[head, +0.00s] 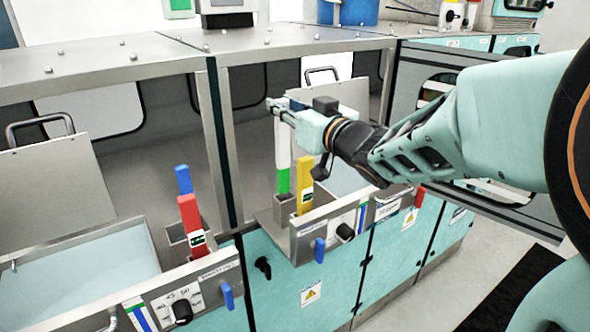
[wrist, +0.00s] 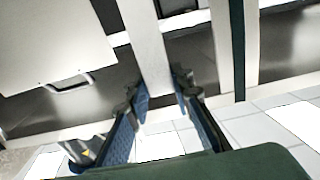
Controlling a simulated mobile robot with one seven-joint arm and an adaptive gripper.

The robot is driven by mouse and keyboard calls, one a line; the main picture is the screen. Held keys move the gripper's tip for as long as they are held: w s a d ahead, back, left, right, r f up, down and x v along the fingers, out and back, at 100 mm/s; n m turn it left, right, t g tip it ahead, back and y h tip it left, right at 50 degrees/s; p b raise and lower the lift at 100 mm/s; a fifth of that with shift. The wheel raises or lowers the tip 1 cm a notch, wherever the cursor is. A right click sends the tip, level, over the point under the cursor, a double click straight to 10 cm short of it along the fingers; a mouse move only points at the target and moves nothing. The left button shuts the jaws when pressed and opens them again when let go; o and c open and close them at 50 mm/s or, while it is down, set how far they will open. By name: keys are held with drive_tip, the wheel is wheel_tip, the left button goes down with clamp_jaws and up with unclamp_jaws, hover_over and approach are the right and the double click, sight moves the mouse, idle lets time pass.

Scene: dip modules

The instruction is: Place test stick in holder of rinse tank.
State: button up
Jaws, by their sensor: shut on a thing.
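My gripper (head: 281,108) is shut on a test stick (head: 282,145), which is white above with a green lower part. The stick hangs nearly upright over the right-hand tank. Its green end is just left of and behind a yellow stick (head: 304,183); I cannot tell whether it touches the holder (head: 285,209) at the tank's front. In the wrist view, the white stick (wrist: 150,50) runs between the blue finger pads of my gripper (wrist: 160,98). Tank labels are too small to read, so I cannot tell which is the rinse tank.
A red stick (head: 192,218) and a blue stick (head: 183,180) stand at the left tank's front holder. The left tank (head: 85,268) holds pale liquid, with a grey lid (head: 55,190) standing behind it. A metal frame post (head: 221,150) separates the two bays.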

sight(286, 149)
wheel_tip(286, 149, down, 6)
drive_tip(key=shift+w+r+b, duration=0.1)
drive_tip(key=shift+w+b, duration=0.05)
drive_tip(key=shift+b, duration=0.85)
drive_tip(key=shift+f+b, duration=1.35)
drive_tip(key=shift+f, duration=0.65)
drive_tip(key=shift+f, duration=0.15)
drive_tip(key=o, duration=1)
